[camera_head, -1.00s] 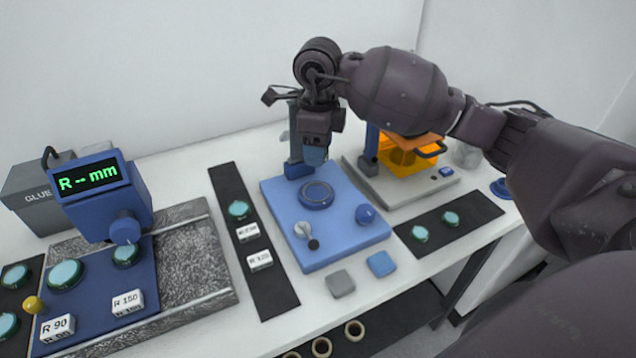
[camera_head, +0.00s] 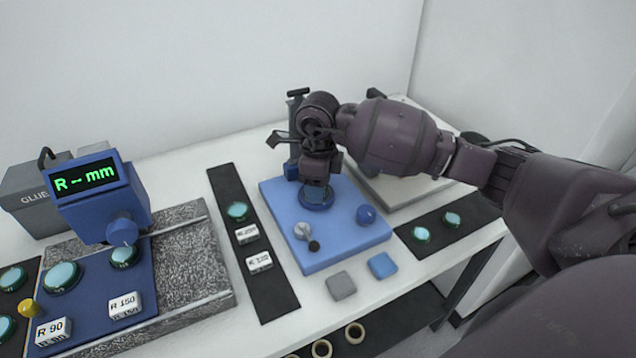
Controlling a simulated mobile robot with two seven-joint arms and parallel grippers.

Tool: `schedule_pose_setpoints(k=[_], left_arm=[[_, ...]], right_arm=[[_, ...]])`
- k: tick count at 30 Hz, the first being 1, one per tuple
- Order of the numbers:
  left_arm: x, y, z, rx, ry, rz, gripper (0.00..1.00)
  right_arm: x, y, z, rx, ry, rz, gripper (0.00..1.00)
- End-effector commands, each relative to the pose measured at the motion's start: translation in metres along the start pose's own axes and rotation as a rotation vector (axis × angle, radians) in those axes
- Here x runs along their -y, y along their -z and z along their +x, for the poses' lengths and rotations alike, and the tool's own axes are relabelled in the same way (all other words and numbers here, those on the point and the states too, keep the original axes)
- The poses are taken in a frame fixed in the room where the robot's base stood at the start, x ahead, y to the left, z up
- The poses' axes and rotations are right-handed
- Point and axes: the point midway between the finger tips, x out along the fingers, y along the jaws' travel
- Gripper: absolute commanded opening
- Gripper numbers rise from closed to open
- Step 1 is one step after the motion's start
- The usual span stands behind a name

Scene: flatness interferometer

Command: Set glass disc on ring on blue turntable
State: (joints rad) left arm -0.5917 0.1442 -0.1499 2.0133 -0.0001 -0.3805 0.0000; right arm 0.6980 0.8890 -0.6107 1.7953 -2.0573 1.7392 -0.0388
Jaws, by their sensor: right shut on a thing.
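The blue turntable (camera_head: 288,233) is a flat square base in the middle of the table. Its round dark-blue ring (camera_head: 317,206) is partly covered by my right gripper. My right gripper (camera_head: 318,184) points down directly over the ring, with its jaws shut on the glass disc. The disc is pale and mostly hidden by the jaws and wrist. I cannot tell whether it touches the ring. My left gripper is out of view.
A blue post (camera_head: 292,168) stands behind the ring. A knob (camera_head: 366,214) and a small lever (camera_head: 304,232) are on the base. Black strips with teal discs (camera_head: 237,211) (camera_head: 452,220) lie on both sides. A blue gauge reading "R -- mm" (camera_head: 100,190) stands at left.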

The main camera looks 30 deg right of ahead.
Motion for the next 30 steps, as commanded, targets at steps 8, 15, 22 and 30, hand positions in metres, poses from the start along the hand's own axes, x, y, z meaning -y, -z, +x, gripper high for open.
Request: schedule_pose_setpoints(k=[8,15,22,30], left_arm=[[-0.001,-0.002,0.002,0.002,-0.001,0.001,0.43],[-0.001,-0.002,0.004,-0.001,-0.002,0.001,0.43],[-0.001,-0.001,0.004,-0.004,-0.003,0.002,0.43],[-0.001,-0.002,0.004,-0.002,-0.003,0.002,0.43]], right_arm=[[0.000,0.000,0.006,-0.001,0.000,0.000,0.28],[-0.001,0.001,0.014,-0.004,-0.003,0.001,0.28],[-0.002,0.002,0.020,-0.009,-0.008,0.001,0.62],[-0.004,0.001,0.022,-0.009,-0.014,-0.002,0.77]])
